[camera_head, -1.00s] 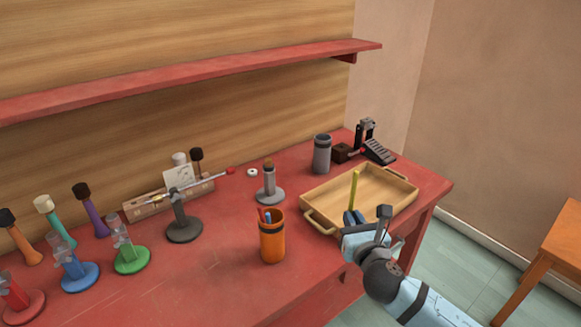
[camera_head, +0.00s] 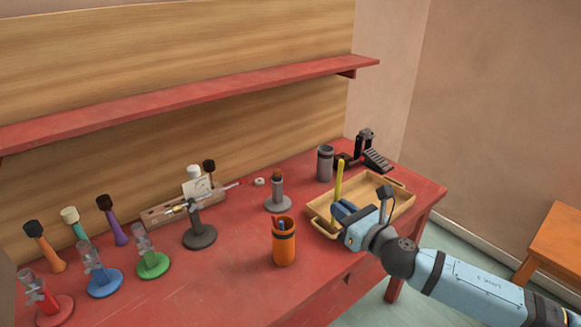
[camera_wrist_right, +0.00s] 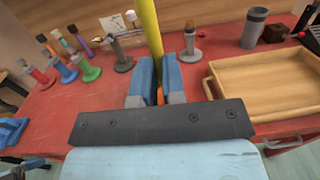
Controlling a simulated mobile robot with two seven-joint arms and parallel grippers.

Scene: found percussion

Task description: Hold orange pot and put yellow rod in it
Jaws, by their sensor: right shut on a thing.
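The yellow rod (camera_head: 339,181) stands nearly upright in my right gripper (camera_head: 343,207), which is shut on its lower part. In the right wrist view the rod (camera_wrist_right: 151,28) rises between the two blue fingers (camera_wrist_right: 156,80). The orange pot (camera_head: 284,246), with a dark band, stands upright on the red table, left of the right gripper and apart from it. A blue stick end shows inside its mouth. In the right wrist view only an orange sliver (camera_wrist_right: 160,96) shows between the fingers. Blue parts at that view's left edge look like my left gripper (camera_wrist_right: 12,130); its jaw state is unclear.
A wooden tray (camera_head: 399,210) lies beside and behind the right gripper. A grey stand (camera_head: 278,194) and a grey cup (camera_head: 325,164) stand behind the pot. Coloured stands and mallets fill the table's left. A red shelf (camera_head: 200,100) runs along the wall above.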

